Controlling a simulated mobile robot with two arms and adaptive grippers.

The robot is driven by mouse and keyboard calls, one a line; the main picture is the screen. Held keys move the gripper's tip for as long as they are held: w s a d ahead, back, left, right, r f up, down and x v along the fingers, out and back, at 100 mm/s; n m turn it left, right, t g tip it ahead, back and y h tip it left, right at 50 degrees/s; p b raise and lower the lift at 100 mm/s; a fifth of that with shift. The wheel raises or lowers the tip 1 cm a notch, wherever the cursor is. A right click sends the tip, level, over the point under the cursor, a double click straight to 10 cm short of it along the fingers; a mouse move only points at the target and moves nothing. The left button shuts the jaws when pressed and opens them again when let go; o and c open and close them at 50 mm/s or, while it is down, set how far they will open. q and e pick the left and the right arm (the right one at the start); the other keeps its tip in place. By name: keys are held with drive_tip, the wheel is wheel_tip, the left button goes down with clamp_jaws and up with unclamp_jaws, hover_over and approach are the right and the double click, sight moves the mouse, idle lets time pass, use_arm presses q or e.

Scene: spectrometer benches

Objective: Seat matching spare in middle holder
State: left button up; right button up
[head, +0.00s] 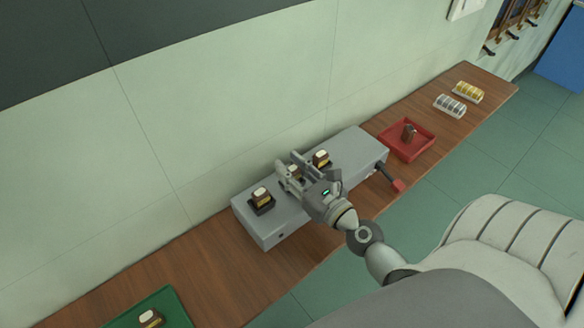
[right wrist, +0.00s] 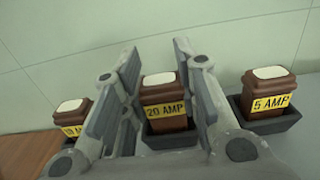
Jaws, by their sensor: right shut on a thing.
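My right gripper (head: 289,174) is shut on a brown fuse with a pale top and a yellow "20 AMP" label (right wrist: 164,102). That fuse is at the dark middle holder (right wrist: 171,140) on the grey box (head: 358,148) and looks upright; its lower end is hidden by the rim, so I cannot tell how deep it sits. A "5 AMP" fuse (right wrist: 268,92) stands in the right holder. Another fuse (right wrist: 72,117), its label partly hidden, stands in the left holder. A similar fuse (head: 151,317) is on a green tray (head: 178,300). My left gripper is not in view.
A red tray (head: 425,151) holding a brown piece (head: 408,131) lies right of the box. A lever with a red end (head: 398,185) sticks out from the box front. Silver (head: 450,105) and gold (head: 468,91) racks stand at the bench's far end. A wall rises behind.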

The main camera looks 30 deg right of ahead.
drive_tip(key=shift+f+b, duration=0.6)
drive_tip(key=o, duration=0.7)
drive_tip(key=shift+o, duration=0.2)
drive_tip(key=shift+s, duration=0.2)
drive_tip(key=shift+s+d+f+b, duration=0.1)
drive_tip(key=shift+s+b, duration=0.85)
drive_tip(key=shift+s, duration=0.4)
drive_tip(key=shift+s+d+f+b, duration=0.1)
drive_tip(key=shift+s+b, duration=0.8)
drive_tip(key=shift+s, duration=0.4)
drive_tip(key=s+b, duration=0.4)
drive_tip(key=s, duration=0.1)
drive_tip(key=shift+s+d+r+b, duration=0.15)
drive_tip(key=shift+d+r+b, duration=0.1)
drive_tip(key=shift+b, duration=0.1)
